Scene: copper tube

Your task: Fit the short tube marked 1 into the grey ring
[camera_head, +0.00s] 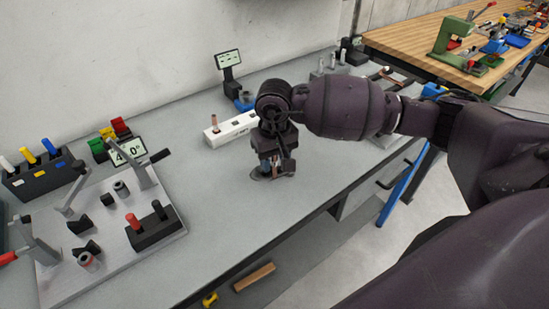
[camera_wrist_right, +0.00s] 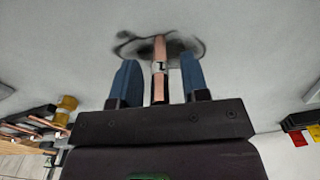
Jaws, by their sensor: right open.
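My right gripper (camera_head: 271,172) points down, low over the grey bench, right of the fixture plate. In the right wrist view its two blue fingers (camera_wrist_right: 160,80) are open, one on each side of a copper tube (camera_wrist_right: 160,50). A pale band with a dark mark like a 1 circles the tube. Gaps show between tube and fingers. A dark round patch lies around the tube's far end; I cannot tell whether it is shadow or a base. Grey ring-like pieces stand on the plate, one near its middle (camera_head: 121,189) and one near its front (camera_head: 87,261). I cannot tell which is the task's ring. My left gripper is out of view.
The fixture plate (camera_head: 150,256) carries toggle clamps and black blocks. A white block (camera_head: 231,129) with an upright copper piece stands behind my right gripper. A small display (camera_head: 228,60) is farther back. The bench is clear between plate and gripper.

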